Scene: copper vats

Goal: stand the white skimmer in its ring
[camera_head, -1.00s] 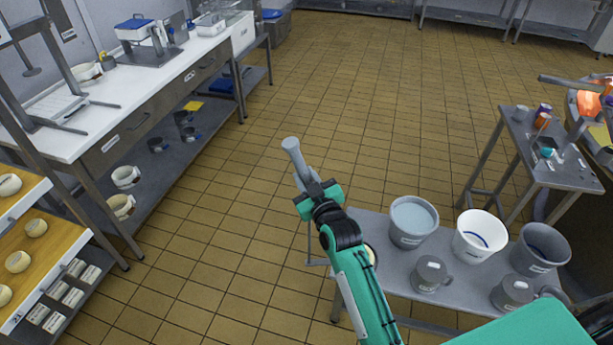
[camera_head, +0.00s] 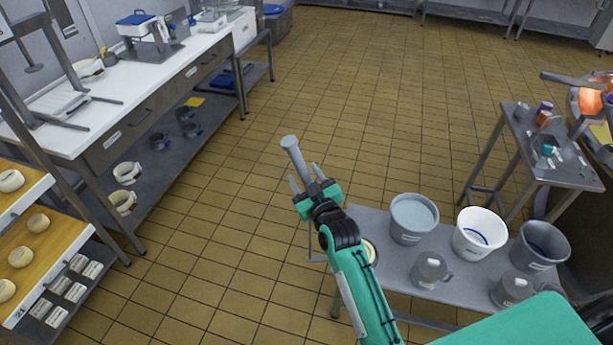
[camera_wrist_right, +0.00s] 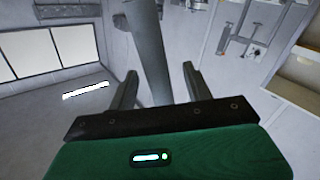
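A pale grey-white handle (camera_head: 294,155), which I take to be the skimmer's, rises at the left end of the low grey table. Its lower part is hidden behind my right gripper. My right gripper (camera_head: 304,178) is open, with a finger on each side of the handle. In the right wrist view, the handle (camera_wrist_right: 149,50) runs between the spread fingers (camera_wrist_right: 160,88), with gaps on both sides. A thin grey frame (camera_head: 309,240) shows below the gripper beside the table; I cannot make out the ring. My left gripper is not in view.
The low grey table (camera_head: 390,275) holds a bucket of pale liquid (camera_head: 414,218), a white bucket (camera_head: 480,233), a grey bucket (camera_head: 540,246) and grey jugs (camera_head: 430,270). A cheese rack (camera_head: 60,240) stands at the left. The tiled floor (camera_head: 400,110) beyond is clear.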

